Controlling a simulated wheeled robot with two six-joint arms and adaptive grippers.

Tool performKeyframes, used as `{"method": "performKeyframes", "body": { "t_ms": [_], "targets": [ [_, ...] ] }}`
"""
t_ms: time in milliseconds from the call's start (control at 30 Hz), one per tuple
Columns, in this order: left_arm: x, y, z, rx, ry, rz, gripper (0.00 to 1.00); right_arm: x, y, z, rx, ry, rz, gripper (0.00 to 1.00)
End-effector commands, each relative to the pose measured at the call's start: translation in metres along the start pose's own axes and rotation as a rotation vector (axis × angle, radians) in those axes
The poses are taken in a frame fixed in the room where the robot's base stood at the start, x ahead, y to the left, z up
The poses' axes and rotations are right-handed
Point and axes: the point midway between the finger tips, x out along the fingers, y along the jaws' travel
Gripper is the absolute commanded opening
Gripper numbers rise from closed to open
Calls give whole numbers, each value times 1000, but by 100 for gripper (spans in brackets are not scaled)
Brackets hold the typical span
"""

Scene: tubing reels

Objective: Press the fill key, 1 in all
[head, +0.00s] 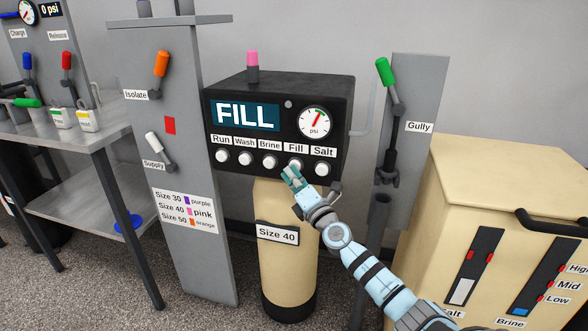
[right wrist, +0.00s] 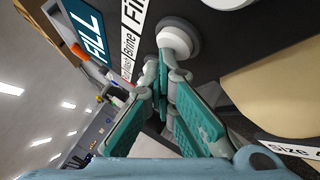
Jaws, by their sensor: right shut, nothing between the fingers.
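The black control box (head: 340,130) has a row of round white keys labelled Run, Wash, Brine, Fill and Salt. The fill key (head: 295,164) sits under the Fill label, second from the right. The display (head: 245,116) reads FILL. My right gripper (head: 290,174) is shut and empty, its teal fingertips just at the lower edge of the fill key. In the right wrist view a white key (right wrist: 178,38) is right at the fingertips (right wrist: 166,62); I cannot tell whether they touch it. My left gripper is not in view.
A tan cylinder (head: 280,274) marked Size 40 stands under the box. A grey panel (head: 185,255) with Isolate and Supply levers is on the left. The Gully lever (head: 388,83) and a tan cabinet (head: 485,185) are on the right. A metal table (head: 75,140) stands far left.

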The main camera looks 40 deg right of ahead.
Motion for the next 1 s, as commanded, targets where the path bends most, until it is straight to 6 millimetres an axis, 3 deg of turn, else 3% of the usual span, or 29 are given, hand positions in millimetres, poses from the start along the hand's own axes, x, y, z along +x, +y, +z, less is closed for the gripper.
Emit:
{"method": "performKeyframes", "body": {
  "t_ms": [600,1000],
  "targets": [
    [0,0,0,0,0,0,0,2,3,6,-5,-13,4,0],
    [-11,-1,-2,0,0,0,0,-13,9,-6,-3,-8,2,0]
  ]
}}
